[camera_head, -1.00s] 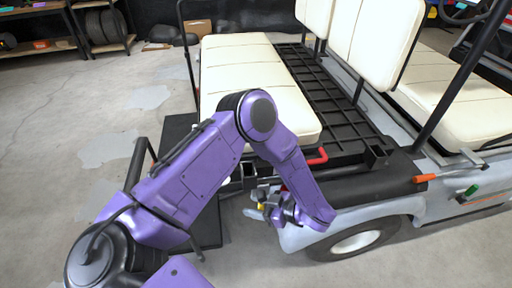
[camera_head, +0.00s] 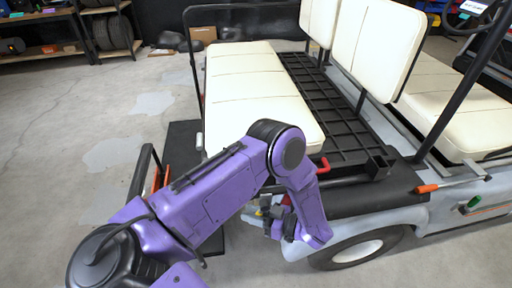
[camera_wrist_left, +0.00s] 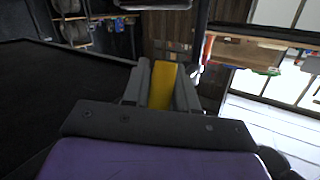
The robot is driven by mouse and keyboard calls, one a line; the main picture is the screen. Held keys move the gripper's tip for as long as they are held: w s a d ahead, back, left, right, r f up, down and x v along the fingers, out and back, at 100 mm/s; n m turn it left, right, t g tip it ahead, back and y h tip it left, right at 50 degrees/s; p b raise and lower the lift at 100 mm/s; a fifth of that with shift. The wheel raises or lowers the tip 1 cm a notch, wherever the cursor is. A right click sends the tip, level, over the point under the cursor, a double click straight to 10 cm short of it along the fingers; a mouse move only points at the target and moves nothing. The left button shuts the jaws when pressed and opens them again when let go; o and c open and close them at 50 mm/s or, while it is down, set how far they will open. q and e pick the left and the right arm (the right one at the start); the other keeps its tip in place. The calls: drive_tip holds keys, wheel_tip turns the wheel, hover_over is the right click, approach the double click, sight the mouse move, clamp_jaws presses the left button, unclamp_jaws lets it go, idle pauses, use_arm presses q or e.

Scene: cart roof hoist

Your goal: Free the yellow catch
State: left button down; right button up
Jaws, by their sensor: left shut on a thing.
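The yellow catch (camera_wrist_left: 163,86) shows in the left wrist view as a yellow piece between the two dark fingers. My left gripper (camera_wrist_left: 161,82) is shut on it. In the head view my left gripper (camera_head: 264,211) is at the cart's rear corner, just behind the rear wheel and below the cream seat. Only a small speck of yellow shows there, and my purple forearm and wrist hide much of that corner. My right gripper is not in view.
A red handle (camera_head: 323,165) stands close above my wrist at the seat corner. The cream rear seat (camera_head: 255,88) and a black slatted deck (camera_head: 335,110) lie beyond. Open concrete floor is at left.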

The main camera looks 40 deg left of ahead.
use_arm(q)
drive_tip(key=shift+s+a+r+m+g+y+b, duration=0.25)
drive_tip(key=shift+m+y, duration=0.2)
drive_tip(key=shift+y, duration=0.25)
drive_tip(key=shift+s+a+r+m+g+y+b, duration=0.1)
drive_tip(key=shift+s+a+r+m+g+y, duration=0.1)
drive_tip(key=shift+s+r+m+y, duration=0.35)
drive_tip(key=shift+w+f, duration=0.2)
drive_tip(key=shift+w, duration=0.05)
drive_tip(key=c, duration=1)
unclamp_jaws()
drive_tip(key=shift+o, duration=0.2)
drive_tip(key=b+v, duration=0.5)
drive_tip(key=v, duration=0.5)
drive_tip(key=shift+d, duration=0.2)
